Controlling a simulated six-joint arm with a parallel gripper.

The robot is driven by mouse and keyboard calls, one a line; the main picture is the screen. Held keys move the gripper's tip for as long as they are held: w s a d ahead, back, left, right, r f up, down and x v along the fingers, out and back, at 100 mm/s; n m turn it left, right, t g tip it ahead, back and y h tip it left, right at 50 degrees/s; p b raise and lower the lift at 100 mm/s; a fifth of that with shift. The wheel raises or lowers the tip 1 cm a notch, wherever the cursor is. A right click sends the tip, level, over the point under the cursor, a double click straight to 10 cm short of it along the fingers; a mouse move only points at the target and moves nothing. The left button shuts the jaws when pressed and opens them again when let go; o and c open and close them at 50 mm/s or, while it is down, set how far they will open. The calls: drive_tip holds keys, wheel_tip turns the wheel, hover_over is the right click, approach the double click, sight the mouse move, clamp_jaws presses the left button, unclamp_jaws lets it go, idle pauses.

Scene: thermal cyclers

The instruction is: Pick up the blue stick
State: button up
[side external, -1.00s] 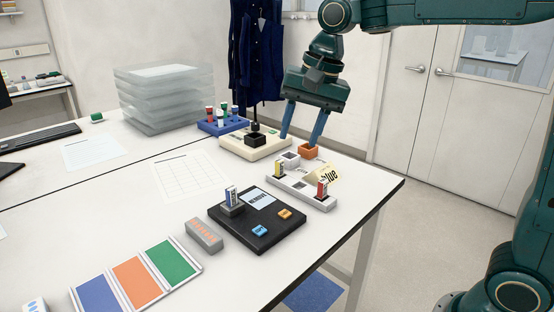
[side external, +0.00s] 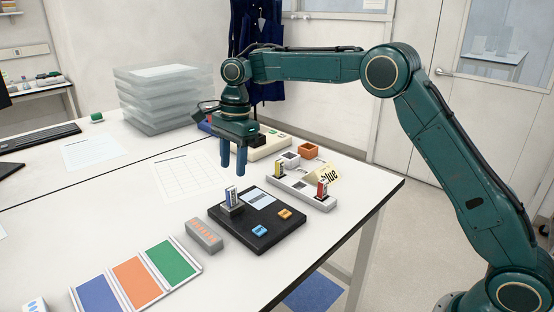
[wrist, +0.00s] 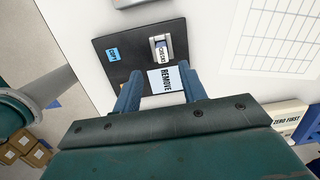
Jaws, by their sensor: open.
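The blue stick (side external: 231,195), with a white and blue face, stands upright in a socket of the black device (side external: 270,237). The device's light screen reads REMOVE in the wrist view. The stick also shows from above in the wrist view (wrist: 162,47), past my fingertips. My gripper (side external: 233,171) is open and empty, pointing down a little above the stick in the side view. In the wrist view the open fingers (wrist: 160,82) lie over the device's edge and screen, apart from the stick.
A pale holder (side external: 300,194) with a yellow and a red stick and a yellow sign stands right of the device. Behind are an orange box (side external: 307,151) and a cream device (side external: 265,148). A grey block (side external: 204,236) and a three-colour mat (side external: 137,272) lie in front.

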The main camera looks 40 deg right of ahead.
sight(231, 187)
drive_tip(key=shift+w+f, duration=0.2)
drive_tip(key=shift+f, duration=0.15)
drive_tip(key=shift+f, duration=0.1)
drive_tip(key=shift+a+f, duration=0.15)
drive_tip(key=shift+f, duration=0.35)
drive_tip(key=shift+a+f, duration=0.2)
drive_tip(key=shift+f, duration=1.35)
drive_tip(key=shift+a+f, duration=0.15)
drive_tip(key=shift+f, duration=1.4)
clamp_jaws()
drive_tip(key=shift+r, duration=0.15)
